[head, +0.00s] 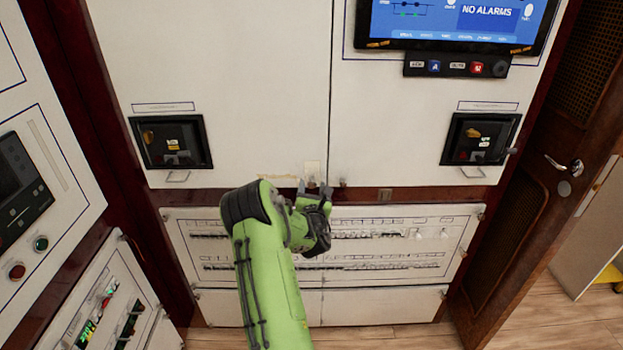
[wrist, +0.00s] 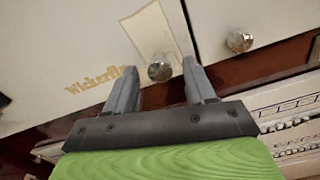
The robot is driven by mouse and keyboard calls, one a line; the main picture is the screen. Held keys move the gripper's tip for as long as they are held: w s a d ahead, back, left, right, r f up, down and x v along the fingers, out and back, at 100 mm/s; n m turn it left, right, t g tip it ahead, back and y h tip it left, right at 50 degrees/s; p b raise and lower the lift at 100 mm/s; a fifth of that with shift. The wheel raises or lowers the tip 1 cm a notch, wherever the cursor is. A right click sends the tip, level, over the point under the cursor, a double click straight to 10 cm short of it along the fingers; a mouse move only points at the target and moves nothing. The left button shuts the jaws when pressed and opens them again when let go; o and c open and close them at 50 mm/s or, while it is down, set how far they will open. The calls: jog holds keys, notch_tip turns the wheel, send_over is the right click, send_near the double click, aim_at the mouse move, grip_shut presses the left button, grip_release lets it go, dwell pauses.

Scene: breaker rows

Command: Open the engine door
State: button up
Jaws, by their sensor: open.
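Two white cabinet doors meet at a vertical seam, a left door (head: 230,90) and a right door (head: 400,120). Both look shut; no readable label tells which is the engine door. In the wrist view, a round metal knob (wrist: 159,72) on the left door, below a cream label (wrist: 152,35), shows between my fingertips. A second knob (wrist: 239,41) sits on the right door, outside my fingers. My gripper (head: 313,188) is open at the doors' lower edge, its fingers (wrist: 160,68) on either side of the first knob. I cannot tell whether they touch it.
A breaker panel (head: 390,222) with rows of switches lies just below the doors, partly behind my arm. A screen (head: 460,18) is mounted on the right door. A brown wooden door (head: 530,170) with a lever handle (head: 563,165) stands at right. Control panels (head: 55,190) are at left.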

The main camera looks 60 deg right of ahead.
jog(key=shift+x, duration=1.2)
jog(key=shift+f, duration=0.1)
grip_shut()
dwell(0.4)
